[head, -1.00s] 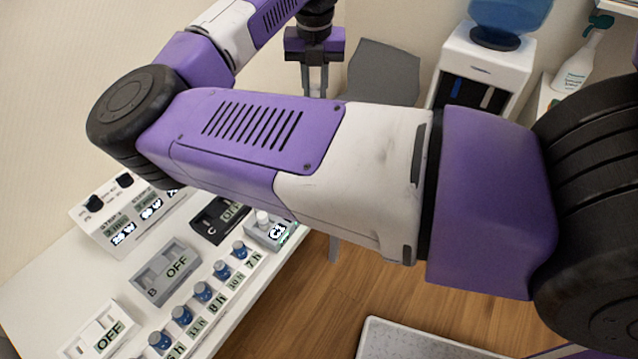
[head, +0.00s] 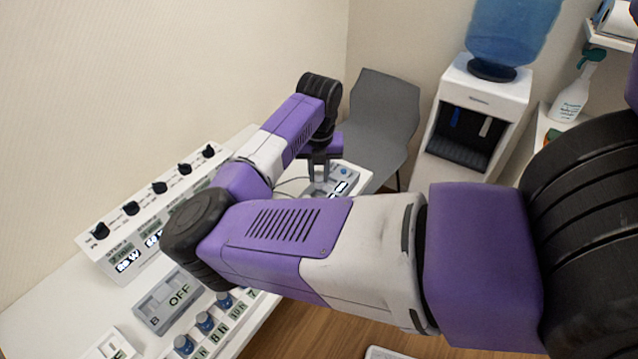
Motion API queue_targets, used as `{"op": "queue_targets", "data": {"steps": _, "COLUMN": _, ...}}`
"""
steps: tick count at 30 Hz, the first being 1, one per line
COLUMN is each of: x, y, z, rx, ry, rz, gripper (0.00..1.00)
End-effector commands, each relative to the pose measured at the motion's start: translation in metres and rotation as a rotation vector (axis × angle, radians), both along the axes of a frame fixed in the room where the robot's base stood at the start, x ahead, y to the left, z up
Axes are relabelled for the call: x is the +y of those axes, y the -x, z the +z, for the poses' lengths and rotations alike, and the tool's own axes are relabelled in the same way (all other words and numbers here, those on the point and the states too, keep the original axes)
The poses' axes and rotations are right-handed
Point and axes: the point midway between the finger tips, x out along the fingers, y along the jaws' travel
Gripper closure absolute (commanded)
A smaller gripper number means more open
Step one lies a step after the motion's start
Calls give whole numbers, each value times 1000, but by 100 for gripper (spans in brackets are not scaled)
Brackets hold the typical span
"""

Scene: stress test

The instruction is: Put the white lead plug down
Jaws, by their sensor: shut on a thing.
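My gripper (head: 321,172) points down over the far end of the white table, at a grey device (head: 345,180) with a lit display and a blue knob. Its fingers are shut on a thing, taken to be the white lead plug. The plug itself is too small and too covered by the fingers to make out. Thin grey leads (head: 290,184) run on the table just left of the fingers. I cannot tell whether the plug touches the device or the table.
A long white panel with black knobs (head: 132,208) stands along the table's wall side. A grey chair (head: 382,115) and a water dispenser (head: 474,115) stand beyond the table. My arm hides the table's middle.

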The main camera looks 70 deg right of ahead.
Motion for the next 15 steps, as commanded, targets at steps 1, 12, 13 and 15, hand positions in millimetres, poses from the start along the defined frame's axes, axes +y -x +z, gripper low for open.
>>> {"op": "queue_targets", "data": {"steps": 1, "x": 0, "y": 1, "z": -4, "rx": 2, "ry": -1, "rz": 1, "gripper": 100}}
{"op": "queue_targets", "data": {"steps": 12, "x": 0, "y": 1, "z": -43, "rx": 2, "ry": -2, "rz": 0, "gripper": 100}}
{"op": "queue_targets", "data": {"steps": 13, "x": 0, "y": 1, "z": -43, "rx": 1, "ry": -1, "rz": 0, "gripper": 100}}
{"op": "queue_targets", "data": {"steps": 15, "x": 0, "y": 1, "z": -42, "rx": 0, "ry": -1, "rz": 0, "gripper": 100}}
